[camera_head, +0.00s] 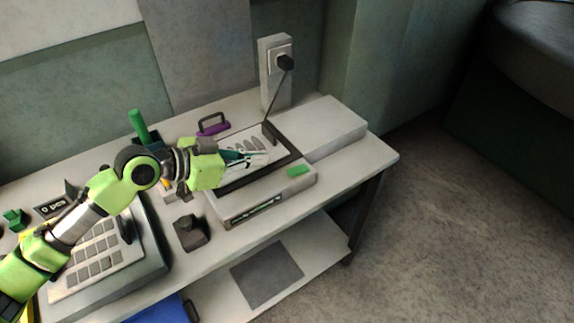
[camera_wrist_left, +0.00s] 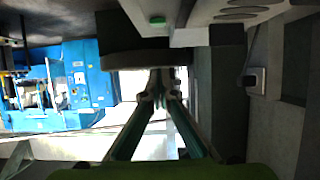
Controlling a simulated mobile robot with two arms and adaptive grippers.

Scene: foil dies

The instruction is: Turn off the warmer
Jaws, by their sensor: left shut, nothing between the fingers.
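The warmer (camera_head: 243,208) is a white box on the table with a dark frame around its top and several oval shapes inside the frame. A green switch-like piece (camera_head: 299,170) sits on its top at the right front corner; green also shows in the left wrist view (camera_wrist_left: 157,20). My left gripper (camera_head: 262,157) is over the framed top, left of the green piece and apart from it. Its fingers come together, empty, in the left wrist view (camera_wrist_left: 161,85). Whether they touch the warmer is unclear. My right gripper is not in view.
A white block (camera_head: 328,130) stands at right. A dark small block (camera_head: 190,233), a purple-handled item (camera_head: 213,126) and a green upright handle (camera_head: 139,125) are nearby.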

